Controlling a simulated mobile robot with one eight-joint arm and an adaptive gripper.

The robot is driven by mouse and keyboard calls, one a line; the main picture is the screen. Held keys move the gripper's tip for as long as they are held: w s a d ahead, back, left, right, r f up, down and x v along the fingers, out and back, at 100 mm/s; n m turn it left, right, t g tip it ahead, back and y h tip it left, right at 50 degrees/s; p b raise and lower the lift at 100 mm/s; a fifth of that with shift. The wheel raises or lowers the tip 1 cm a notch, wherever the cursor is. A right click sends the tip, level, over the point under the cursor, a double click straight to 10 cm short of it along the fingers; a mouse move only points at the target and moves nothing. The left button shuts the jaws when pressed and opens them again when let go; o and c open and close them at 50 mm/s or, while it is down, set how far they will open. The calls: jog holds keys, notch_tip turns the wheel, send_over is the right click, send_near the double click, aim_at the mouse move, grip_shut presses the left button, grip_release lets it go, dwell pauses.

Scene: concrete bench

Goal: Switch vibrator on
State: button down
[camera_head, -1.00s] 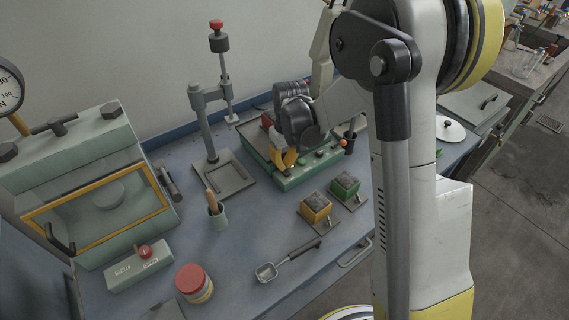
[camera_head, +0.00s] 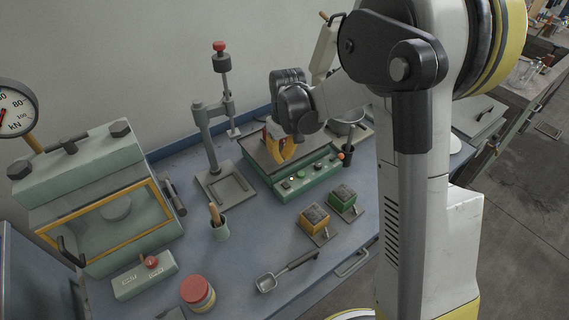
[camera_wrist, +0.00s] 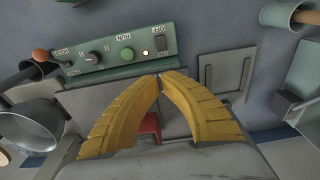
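The vibrator is a green box (camera_head: 312,184) with a control panel on the bench, below and in front of my gripper. In the wrist view its panel (camera_wrist: 115,58) appears upside down, with a dial (camera_wrist: 95,58), a green button (camera_wrist: 127,54), a small bright white lamp (camera_wrist: 146,53) and a dark rocker switch (camera_wrist: 161,43). The rocker's tilt is too small to tell. My gripper (camera_head: 284,158) has yellow fingers, also in the wrist view (camera_wrist: 162,76). Its fingertips meet with nothing between them, apart from the panel and above the box's rear plate.
A press stand (camera_head: 216,150) is left of the vibrator. Orange (camera_head: 315,222) and green (camera_head: 343,197) cube moulds lie in front. A metal bowl (camera_wrist: 28,130) is beside it.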

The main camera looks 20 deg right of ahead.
notch_tip(320, 180, up, 7)
jog(key=w+p, duration=0.1)
jog(key=p, duration=0.1)
jog(key=shift+w+a+r, duration=0.15)
jog(key=shift+a, duration=0.15)
jog(key=s+r+m+t, duration=0.2)
jog(key=s+r+t, duration=0.1)
jog(key=s+r, duration=0.75)
jog(key=s+d+f+m+t+b, duration=0.1)
jog(key=s+f+t, duration=0.1)
jog(key=s, duration=1.1)
jog(key=shift+s+m+t+b, duration=0.25)
jog(key=shift+m+t+b, duration=0.1)
jog(key=shift+t, duration=0.15)
